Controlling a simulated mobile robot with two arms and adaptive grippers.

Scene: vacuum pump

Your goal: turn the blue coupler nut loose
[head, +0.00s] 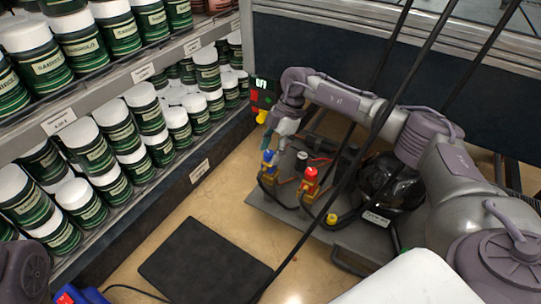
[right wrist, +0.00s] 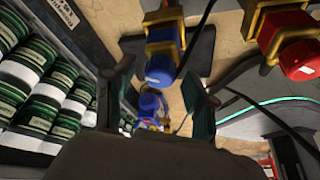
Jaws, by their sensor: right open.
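The blue coupler nut (head: 268,156) sits on a brass fitting at the left side of the pump's dark base plate. In the right wrist view the blue nut (right wrist: 160,69) is at the upper middle, between and beyond the two dark fingers. My right gripper (head: 281,143) is open, just above and beside the nut, pointing down. Its fingers (right wrist: 156,72) are spread and hold nothing; I cannot tell whether they touch the nut. My left gripper is not in view.
A red coupler (head: 311,174) stands right of the blue nut and also shows in the wrist view (right wrist: 301,60). A control box reading OFF (head: 264,93), a black tank (head: 392,181) and hoses are close by. Shelves of green jars (head: 97,150) line the left. A dark mat (head: 204,263) lies in front.

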